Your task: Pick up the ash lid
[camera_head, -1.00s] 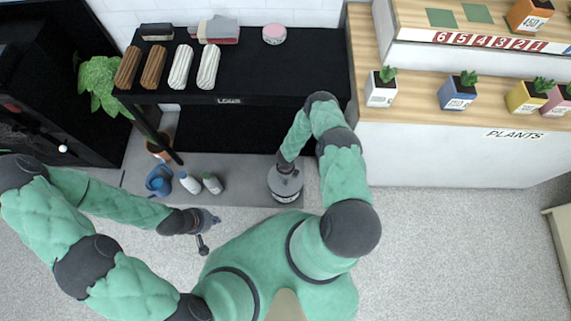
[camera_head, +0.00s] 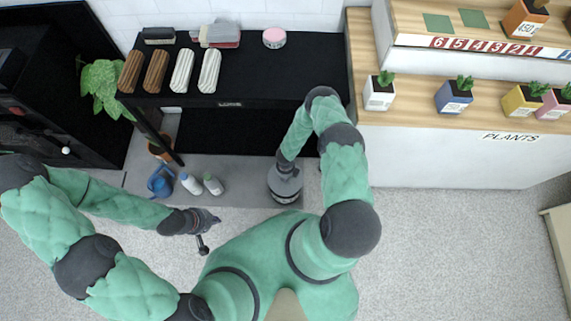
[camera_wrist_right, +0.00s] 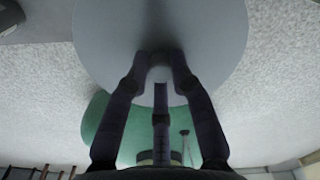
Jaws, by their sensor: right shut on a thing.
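The ash lid (camera_wrist_right: 110,45) is a smooth grey disc with a small knob, filling the top of the right wrist view. My right gripper (camera_wrist_right: 160,72) has its fingers closed around the knob. In the head view the right hand points down onto a round grey object (camera_head: 285,187) on the grey strip below the black shelf. The hand partly covers it, and I cannot tell whether the lid is resting or raised. My left gripper (camera_head: 211,232) hangs over the pale floor with its fingers apart, empty.
A blue watering can (camera_head: 160,182) and two small bottles (camera_head: 202,184) stand left of the right hand. A black shelf (camera_head: 250,75) is behind, with a wooden plant counter (camera_head: 420,110) to the right. The speckled floor (camera_head: 450,240) at right is clear.

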